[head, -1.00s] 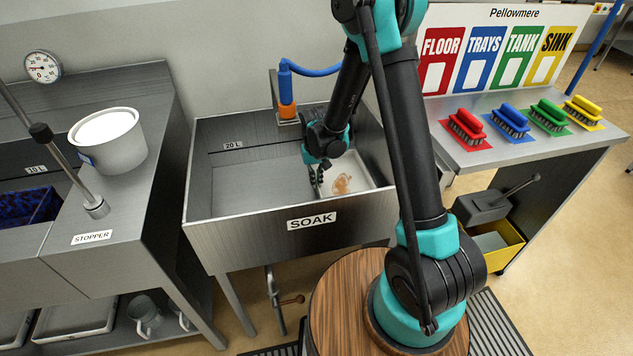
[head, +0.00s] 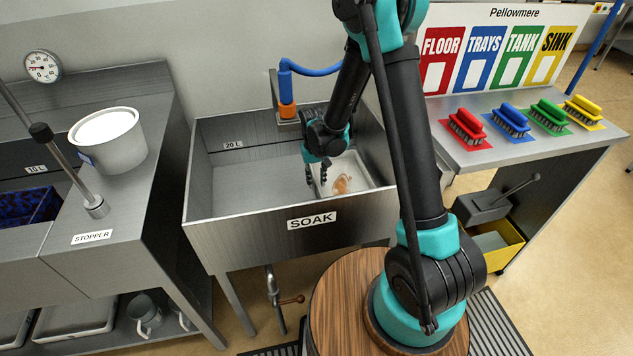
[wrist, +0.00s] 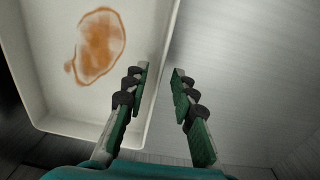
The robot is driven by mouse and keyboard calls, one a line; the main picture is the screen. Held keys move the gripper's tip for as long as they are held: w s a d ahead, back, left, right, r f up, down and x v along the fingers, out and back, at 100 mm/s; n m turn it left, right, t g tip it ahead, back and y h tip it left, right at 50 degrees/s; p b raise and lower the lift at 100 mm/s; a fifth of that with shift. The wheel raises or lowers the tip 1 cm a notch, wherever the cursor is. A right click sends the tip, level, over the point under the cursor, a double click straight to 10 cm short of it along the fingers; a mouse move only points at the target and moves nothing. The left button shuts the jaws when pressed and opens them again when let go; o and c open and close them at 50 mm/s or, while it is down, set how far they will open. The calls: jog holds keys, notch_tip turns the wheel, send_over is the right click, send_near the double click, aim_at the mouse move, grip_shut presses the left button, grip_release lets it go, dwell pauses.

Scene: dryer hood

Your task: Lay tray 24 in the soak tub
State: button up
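A white tray (head: 358,178) with an orange-brown stain sits inside the right part of the soak tub (head: 255,229), which carries a SOAK label. In the wrist view the tray (wrist: 45,75) looks whole and its long rim runs between my fingers. No number shows on it. My gripper (head: 317,180) is inside the tub at the tray's left side. In the wrist view my gripper (wrist: 162,74) is open, with one finger over the tray's inside and the other outside the rim, with a gap between them. Part of the tray is hidden behind my arm in the head view.
A blue hose with an orange end (head: 287,108) stands at the tub's back wall. The tub's left floor is bare. A counter with a white pot (head: 108,145) is at left. Several coloured brushes (head: 510,123) sit on the right bench. The tub walls surround my gripper.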

notch_tip(320, 180, up, 11)
jog(key=shift+a+r, duration=0.15)
jog(key=shift+r, duration=0.05)
dwell(0.3)
jog(key=shift+s, duration=0.15)
